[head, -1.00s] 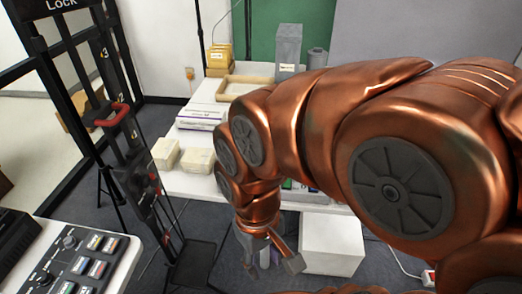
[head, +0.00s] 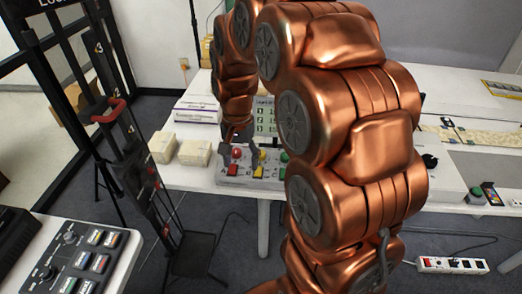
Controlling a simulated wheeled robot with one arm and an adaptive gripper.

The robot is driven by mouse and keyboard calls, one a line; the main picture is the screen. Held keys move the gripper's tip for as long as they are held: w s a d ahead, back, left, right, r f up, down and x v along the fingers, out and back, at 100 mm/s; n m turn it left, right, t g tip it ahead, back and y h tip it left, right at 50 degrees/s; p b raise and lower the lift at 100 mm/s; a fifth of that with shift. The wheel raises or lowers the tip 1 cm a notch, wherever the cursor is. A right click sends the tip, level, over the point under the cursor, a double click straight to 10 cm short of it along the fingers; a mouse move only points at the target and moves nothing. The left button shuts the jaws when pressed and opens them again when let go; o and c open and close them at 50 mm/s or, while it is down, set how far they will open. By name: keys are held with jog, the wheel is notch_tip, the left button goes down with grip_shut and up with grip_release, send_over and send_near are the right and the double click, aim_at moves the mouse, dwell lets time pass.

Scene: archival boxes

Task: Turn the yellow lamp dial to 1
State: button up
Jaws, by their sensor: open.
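A light control box (head: 240,182) sits at the front edge of the white table in the head view. It carries a red knob (head: 236,154), a yellow dial (head: 259,157) and a green knob (head: 284,157). The yellow dial is in the middle, partly hidden, and too small for me to read its setting. My gripper (head: 238,148) is open and points down over the left part of the box, close to the red knob and left of the yellow dial. I cannot tell whether it touches anything.
A sign (head: 266,116) stands behind the box, partly covered by my arm. Two pale blocks (head: 179,150) and white boxes (head: 196,112) lie to the left. A black rack (head: 122,130) and a button console (head: 78,262) stand further left. A power strip (head: 452,265) lies on the floor.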

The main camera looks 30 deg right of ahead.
jog(key=w+d+f+m, duration=0.4)
jog(key=w+d, duration=0.3)
jog(key=w, duration=0.1)
jog(key=m+p, duration=0.1)
jog(key=m, duration=0.3)
send_over(261, 152)
jog(key=shift+t, duration=0.4)
notch_tip(261, 152, down, 5)
jog(key=shift+f, duration=0.2)
jog(key=shift+f+p, duration=1.25)
jog(key=shift+f, duration=2.65)
jog(key=c, duration=1.2)
